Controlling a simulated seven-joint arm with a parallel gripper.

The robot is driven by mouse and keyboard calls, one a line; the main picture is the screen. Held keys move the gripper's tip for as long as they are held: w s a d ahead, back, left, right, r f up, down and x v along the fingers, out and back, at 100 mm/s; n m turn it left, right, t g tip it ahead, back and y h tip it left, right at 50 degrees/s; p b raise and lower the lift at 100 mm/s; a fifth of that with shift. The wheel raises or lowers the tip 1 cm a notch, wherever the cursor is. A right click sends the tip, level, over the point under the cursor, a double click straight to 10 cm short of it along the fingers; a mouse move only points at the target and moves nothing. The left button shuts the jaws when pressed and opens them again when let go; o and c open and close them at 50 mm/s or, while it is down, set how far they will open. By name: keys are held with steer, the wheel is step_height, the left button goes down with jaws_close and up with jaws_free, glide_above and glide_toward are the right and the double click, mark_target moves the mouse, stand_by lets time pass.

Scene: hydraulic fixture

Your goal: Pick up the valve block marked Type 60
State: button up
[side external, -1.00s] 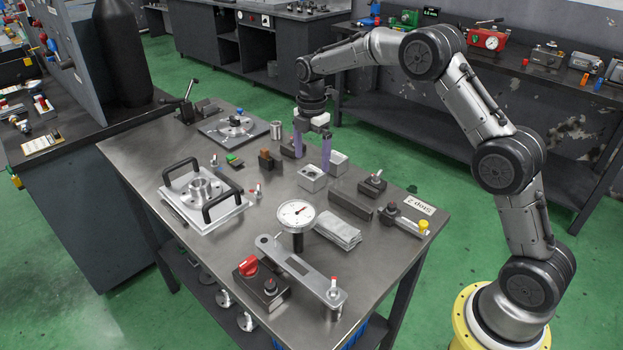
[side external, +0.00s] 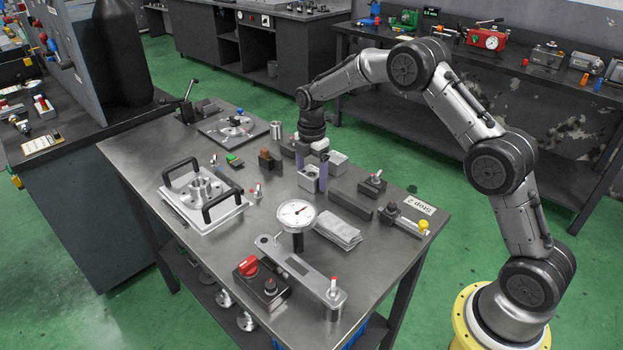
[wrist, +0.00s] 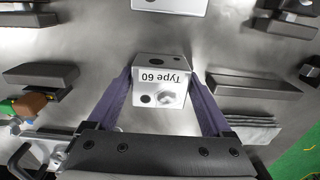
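The valve block marked Type 60 (wrist: 160,97) is a pale metal block with holes in it, and its label reads upside down in the wrist view. It sits on the steel table in the side view (side external: 309,183). My gripper (wrist: 161,75) has its two purple fingers down on either side of the block, one left and one right. The fingers look open, with narrow gaps at most; contact is not clear. In the side view my gripper (side external: 312,180) points straight down around the block.
A similar pale block (side external: 338,163) stands close behind to the right. A dark bar (side external: 350,206), a grey folded cloth (side external: 338,230) and a dial gauge (side external: 297,213) are nearby. A plate with black handles (side external: 203,197) is at left. Bare table lies between these things.

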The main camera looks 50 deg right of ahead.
steer(key=c, duration=1.2)
steer(key=shift+r, duration=0.1)
jaws_close()
steer(key=shift+r, duration=0.1)
